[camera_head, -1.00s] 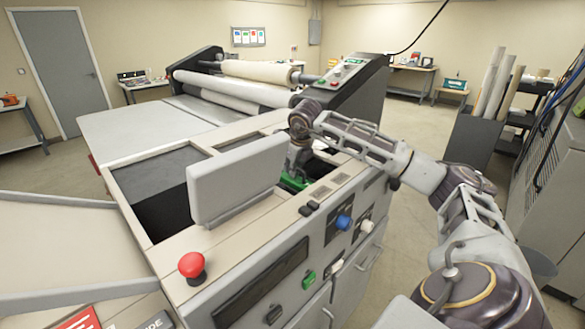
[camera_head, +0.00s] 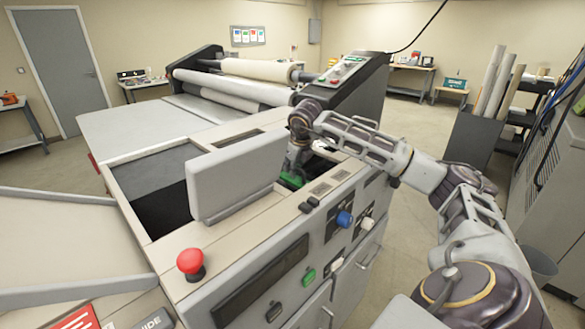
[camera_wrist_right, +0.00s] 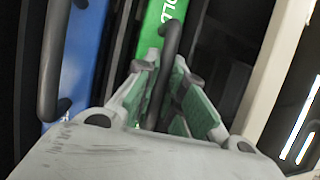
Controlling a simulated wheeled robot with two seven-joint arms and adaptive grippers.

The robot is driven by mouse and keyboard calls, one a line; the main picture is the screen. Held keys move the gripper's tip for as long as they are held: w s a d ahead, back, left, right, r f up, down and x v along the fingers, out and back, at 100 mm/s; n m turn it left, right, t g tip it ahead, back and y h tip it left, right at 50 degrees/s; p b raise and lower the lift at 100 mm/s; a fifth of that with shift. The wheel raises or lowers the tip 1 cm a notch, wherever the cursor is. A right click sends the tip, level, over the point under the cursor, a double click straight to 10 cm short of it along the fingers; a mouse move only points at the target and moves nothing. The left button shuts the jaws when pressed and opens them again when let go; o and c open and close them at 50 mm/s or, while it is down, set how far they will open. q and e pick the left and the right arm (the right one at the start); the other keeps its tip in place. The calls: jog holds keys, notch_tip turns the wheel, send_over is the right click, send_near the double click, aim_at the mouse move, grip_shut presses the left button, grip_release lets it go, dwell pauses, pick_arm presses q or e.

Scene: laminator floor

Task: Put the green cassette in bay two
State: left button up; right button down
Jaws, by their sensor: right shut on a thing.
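The green cassette (camera_head: 290,180) sits low in an opening in the machine's top deck, partly hidden by the raised grey panel and my gripper. In the right wrist view, the green cassette (camera_wrist_right: 160,28) has white lettering and a dark handle (camera_wrist_right: 170,45). My right gripper (camera_head: 295,165) reaches down into the opening. Its green-padded fingers (camera_wrist_right: 172,85) are shut on that handle. A blue cassette (camera_wrist_right: 85,50) with its own dark handle lies beside the green one. I cannot read any bay number. My left gripper is out of view.
The raised grey panel (camera_head: 237,178) stands just left of my gripper. A red stop button (camera_head: 190,262) stands on the front deck. The black roller housing (camera_head: 350,85) rises behind my wrist.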

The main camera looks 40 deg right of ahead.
jog(key=shift+f, duration=0.25)
jog(key=c, duration=1.4)
grip_release()
jog(key=shift+c, duration=0.2)
jog(key=shift+s+r, duration=0.2)
jog(key=shift+r, duration=0.35)
jog(key=v, duration=1.1)
